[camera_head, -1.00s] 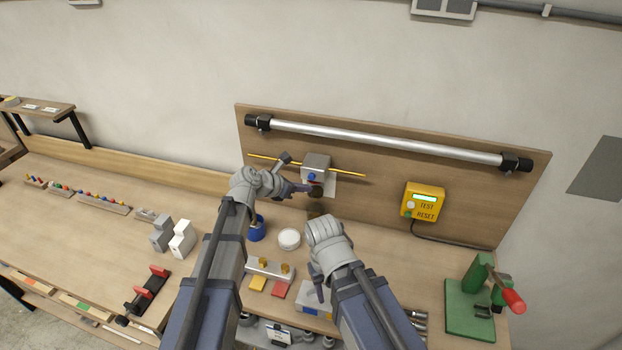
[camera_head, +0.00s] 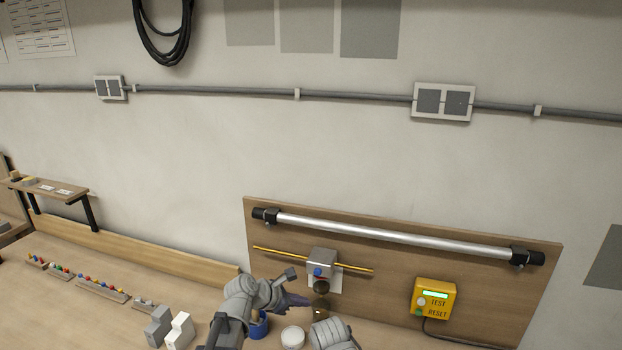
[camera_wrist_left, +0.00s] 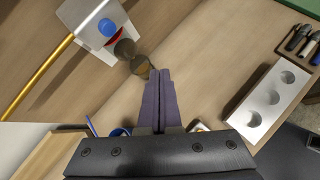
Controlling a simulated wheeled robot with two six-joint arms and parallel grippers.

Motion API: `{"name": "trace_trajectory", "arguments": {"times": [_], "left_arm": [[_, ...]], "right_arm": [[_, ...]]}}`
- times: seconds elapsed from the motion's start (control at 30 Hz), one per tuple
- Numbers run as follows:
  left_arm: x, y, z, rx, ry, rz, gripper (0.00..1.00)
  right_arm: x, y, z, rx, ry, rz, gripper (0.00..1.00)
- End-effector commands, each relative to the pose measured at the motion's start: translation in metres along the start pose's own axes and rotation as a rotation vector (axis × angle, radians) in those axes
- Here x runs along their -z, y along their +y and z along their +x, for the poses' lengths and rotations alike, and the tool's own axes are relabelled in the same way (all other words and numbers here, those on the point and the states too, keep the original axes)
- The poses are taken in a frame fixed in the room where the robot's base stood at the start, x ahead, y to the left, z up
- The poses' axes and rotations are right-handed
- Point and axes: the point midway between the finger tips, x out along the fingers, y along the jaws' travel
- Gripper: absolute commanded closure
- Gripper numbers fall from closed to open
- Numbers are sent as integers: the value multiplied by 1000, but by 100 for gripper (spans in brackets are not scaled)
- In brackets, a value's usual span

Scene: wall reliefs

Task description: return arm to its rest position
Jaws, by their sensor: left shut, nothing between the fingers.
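My left arm comes in at the bottom of the head view, and its gripper (camera_head: 303,301) points right, just below and left of a grey box with a blue button (camera_head: 318,272) on the wooden wall board. In the left wrist view the purple-grey fingers (camera_wrist_left: 160,78) are shut together with nothing between them. Their tips are close to a dark round piece (camera_wrist_left: 125,48) under the box; I cannot tell whether they touch.
The wooden board (camera_head: 480,290) carries a metal bar (camera_head: 390,237), a yellow rod (camera_head: 280,253) and a yellow test box (camera_head: 433,299). A blue cup (camera_head: 259,327) and a white round container (camera_head: 293,338) stand on the bench near my arms.

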Motion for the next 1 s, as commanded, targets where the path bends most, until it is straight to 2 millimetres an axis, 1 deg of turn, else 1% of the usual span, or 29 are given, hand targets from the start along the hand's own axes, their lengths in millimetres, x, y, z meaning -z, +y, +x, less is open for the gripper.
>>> {"name": "trace_trajectory", "arguments": {"times": [0.03,0.1,0.17,0.3,0.4,0.5,0.7,0.87,0.9,0.93,1.0], "left_arm": [[12,-9,-5,16,42,122,100],[32,-20,-12,54,110,333,100],[49,-28,-19,98,165,514,100],[89,-46,-39,237,277,922,100],[116,-57,-55,364,333,1189,100],[137,-66,-71,491,364,1406,100],[168,-78,-99,716,376,1713,100],[188,-86,-120,889,353,1899,100],[192,-93,-114,923,340,1935,100],[193,-101,-103,937,330,1950,100],[192,-117,-89,972,313,1982,100]], "right_arm": [[0,0,0,0,0,0,50],[0,0,0,0,0,0,50],[0,0,0,0,0,0,50],[0,0,0,0,0,0,50],[0,0,0,0,0,0,50],[0,0,0,0,0,0,50],[0,0,0,0,0,0,50],[0,0,0,0,0,0,50],[0,-1,8,0,0,0,50],[1,-2,17,0,0,-1,50],[2,-3,28,0,0,-2,50]]}}
